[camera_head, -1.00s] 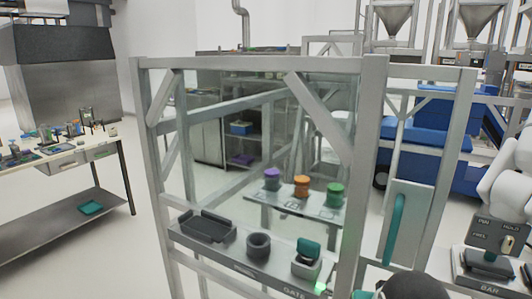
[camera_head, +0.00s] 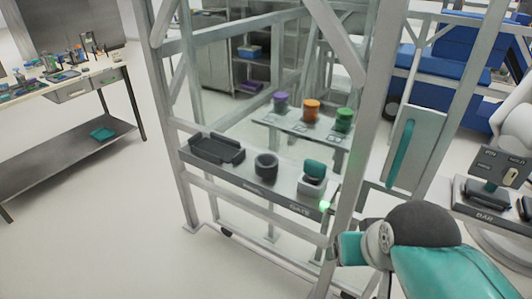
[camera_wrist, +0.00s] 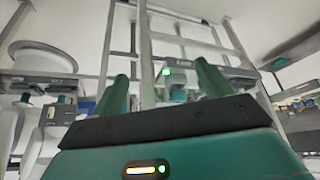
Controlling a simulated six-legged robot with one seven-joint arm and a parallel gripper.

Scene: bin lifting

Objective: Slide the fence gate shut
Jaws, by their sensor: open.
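The grey metal fence (camera_head: 345,215) stands in front of me. To the right of its thick post is a narrower framed section, which looks like the gate; it carries a light plate (camera_head: 428,135) with an upright teal handle (camera_head: 400,152). Whether the gate is fully open or partly open I cannot tell. My gripper (camera_wrist: 161,82) is open in the wrist view, with two teal fingers apart and nothing between them. Uprights of the fence show beyond the fingers. In the head view my teal and black arm is at the lower right, below the handle; the fingertips are not clear there.
A shelf on the fence labelled GATE (camera_head: 262,190) holds a black tray (camera_head: 213,148), a dark ring (camera_head: 266,166) and a teal-topped switch (camera_head: 314,172) near a green light. A BAR control box (camera_head: 480,205) stands at right, a workbench (camera_head: 75,85) at left. Floor at lower left is clear.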

